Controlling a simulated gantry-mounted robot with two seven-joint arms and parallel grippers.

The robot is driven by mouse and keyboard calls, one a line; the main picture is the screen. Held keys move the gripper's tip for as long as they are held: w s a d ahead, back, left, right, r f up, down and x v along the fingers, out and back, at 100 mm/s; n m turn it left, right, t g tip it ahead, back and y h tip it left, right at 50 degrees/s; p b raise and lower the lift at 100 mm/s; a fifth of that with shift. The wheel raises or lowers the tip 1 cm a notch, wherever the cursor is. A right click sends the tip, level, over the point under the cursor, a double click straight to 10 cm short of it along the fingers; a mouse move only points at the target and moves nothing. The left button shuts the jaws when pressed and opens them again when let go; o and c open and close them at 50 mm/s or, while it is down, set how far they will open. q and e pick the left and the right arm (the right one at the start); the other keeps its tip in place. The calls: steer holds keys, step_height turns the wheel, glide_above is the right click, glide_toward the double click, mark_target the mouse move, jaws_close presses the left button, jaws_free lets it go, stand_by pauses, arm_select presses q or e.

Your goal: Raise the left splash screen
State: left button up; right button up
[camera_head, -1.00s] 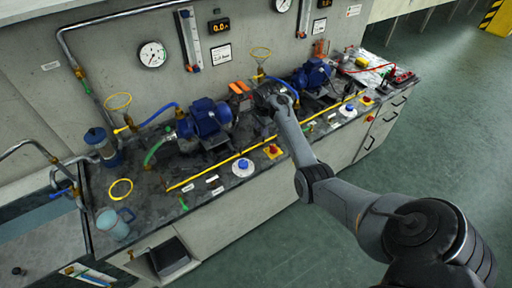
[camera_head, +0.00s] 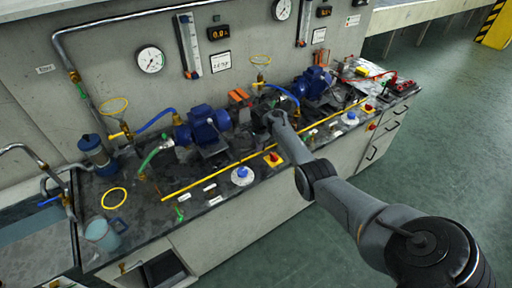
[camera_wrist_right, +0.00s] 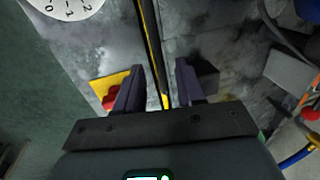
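The left splash screen shows as a thin yellow-edged strip (camera_head: 205,177) lying low along the front of the bench, before the left blue pump (camera_head: 203,122). Its panel is hard to make out. My right gripper (camera_head: 268,128) is small and partly hidden by its own wrist in the head view, above the strip's right part. In the right wrist view, the two dark fingers (camera_wrist_right: 157,88) stand apart, with the dark and yellow strip (camera_wrist_right: 152,40) running between them. I see no contact, and the height gap cannot be told. My left gripper is not in view.
A red button on a yellow base (camera_head: 273,158) and a blue knob on a white dial (camera_head: 242,175) sit at the front edge. A second blue pump (camera_head: 313,82) stands farther right. A pitcher (camera_head: 102,236) and yellow ring (camera_head: 115,198) are at the left.

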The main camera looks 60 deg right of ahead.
steer(key=shift+f, duration=0.25)
steer(key=shift+c, duration=0.3)
jaws_close()
